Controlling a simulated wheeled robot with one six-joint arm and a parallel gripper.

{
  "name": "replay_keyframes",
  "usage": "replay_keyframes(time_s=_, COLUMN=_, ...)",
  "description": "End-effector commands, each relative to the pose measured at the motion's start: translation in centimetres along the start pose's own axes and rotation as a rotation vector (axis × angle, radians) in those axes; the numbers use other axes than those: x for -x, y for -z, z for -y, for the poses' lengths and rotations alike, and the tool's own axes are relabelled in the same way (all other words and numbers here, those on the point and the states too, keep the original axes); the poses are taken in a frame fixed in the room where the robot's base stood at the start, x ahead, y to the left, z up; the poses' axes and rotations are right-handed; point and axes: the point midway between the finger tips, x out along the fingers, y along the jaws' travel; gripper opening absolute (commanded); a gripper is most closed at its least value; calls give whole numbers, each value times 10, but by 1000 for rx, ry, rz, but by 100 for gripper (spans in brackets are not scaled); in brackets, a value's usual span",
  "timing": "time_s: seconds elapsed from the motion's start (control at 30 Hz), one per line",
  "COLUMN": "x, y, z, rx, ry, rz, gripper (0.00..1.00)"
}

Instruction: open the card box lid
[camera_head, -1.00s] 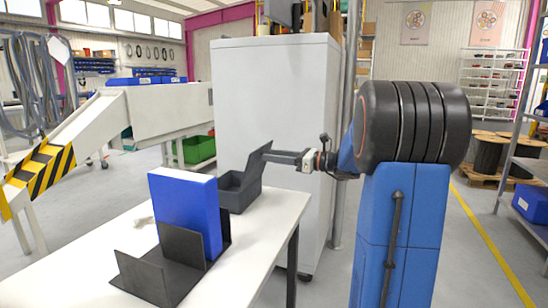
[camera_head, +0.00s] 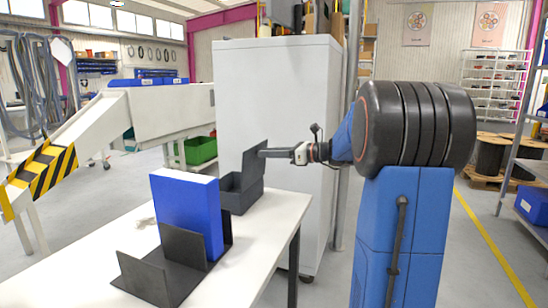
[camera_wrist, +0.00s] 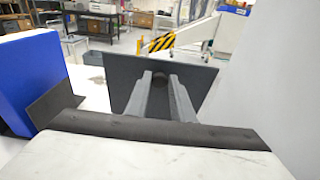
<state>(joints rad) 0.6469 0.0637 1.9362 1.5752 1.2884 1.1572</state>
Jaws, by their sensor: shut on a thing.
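The grey card box (camera_head: 243,198) stands on the white table near its far right corner, against the pale cabinet. Its lid (camera_head: 254,166) is raised and stands roughly upright above the box. My gripper (camera_head: 262,152) reaches in from the right and is shut on the upper part of the lid. In the wrist view the lid is a wide dark panel (camera_wrist: 122,75) across the middle, with my two fingers at it. The inside of the box is mostly hidden in both views.
A blue upright block (camera_head: 186,210) stands in a dark metal holder (camera_head: 143,280) on the table (camera_head: 90,265), left of the box. The tall pale cabinet (camera_head: 275,110) is close behind the box. The table's front left is clear.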

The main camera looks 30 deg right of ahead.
Motion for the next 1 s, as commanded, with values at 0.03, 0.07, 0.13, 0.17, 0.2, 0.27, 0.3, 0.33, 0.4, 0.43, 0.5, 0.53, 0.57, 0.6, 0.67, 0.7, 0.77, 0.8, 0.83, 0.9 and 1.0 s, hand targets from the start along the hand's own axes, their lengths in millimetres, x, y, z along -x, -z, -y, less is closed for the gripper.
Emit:
replay_keyframes(time_s=0.03, x=-2, y=-3, z=0, rx=1, ry=1, rz=3, gripper=0)
replay_keyframes(time_s=0.07, x=-2, y=-4, z=0, rx=1, ry=1, rz=4, gripper=0)
replay_keyframes(time_s=0.13, x=-2, y=-4, z=0, rx=1, ry=2, rz=5, gripper=0)
replay_keyframes(time_s=0.17, x=-2, y=-4, z=0, rx=2, ry=2, rz=5, gripper=0)
replay_keyframes(time_s=0.2, x=-2, y=-4, z=0, rx=2, ry=2, rz=5, gripper=0)
replay_keyframes(time_s=0.27, x=-1, y=-5, z=1, rx=2, ry=3, rz=6, gripper=0)
replay_keyframes(time_s=0.3, x=-1, y=-5, z=1, rx=3, ry=3, rz=6, gripper=0)
replay_keyframes(time_s=0.33, x=-1, y=-5, z=1, rx=3, ry=3, rz=7, gripper=28)
replay_keyframes(time_s=0.4, x=-1, y=-5, z=1, rx=3, ry=3, rz=7, gripper=39)
replay_keyframes(time_s=0.43, x=-1, y=-5, z=1, rx=3, ry=3, rz=6, gripper=39)
replay_keyframes(time_s=0.5, x=-1, y=-4, z=0, rx=2, ry=2, rz=6, gripper=39)
replay_keyframes(time_s=0.53, x=-1, y=-4, z=0, rx=2, ry=2, rz=6, gripper=39)
replay_keyframes(time_s=0.57, x=-1, y=-4, z=0, rx=2, ry=2, rz=5, gripper=39)
replay_keyframes(time_s=0.6, x=-1, y=-4, z=0, rx=2, ry=2, rz=5, gripper=39)
replay_keyframes(time_s=0.67, x=-1, y=-4, z=0, rx=2, ry=2, rz=5, gripper=39)
replay_keyframes(time_s=0.7, x=0, y=-4, z=0, rx=2, ry=2, rz=5, gripper=39)
replay_keyframes(time_s=0.77, x=2, y=-4, z=1, rx=2, ry=2, rz=5, gripper=39)
replay_keyframes(time_s=0.8, x=5, y=-4, z=1, rx=2, ry=3, rz=5, gripper=39)
replay_keyframes(time_s=0.83, x=8, y=-4, z=1, rx=2, ry=3, rz=5, gripper=39)
replay_keyframes(time_s=0.9, x=17, y=-4, z=1, rx=2, ry=5, rz=4, gripper=39)
replay_keyframes(time_s=1.0, x=34, y=-4, z=1, rx=2, ry=6, rz=5, gripper=39)
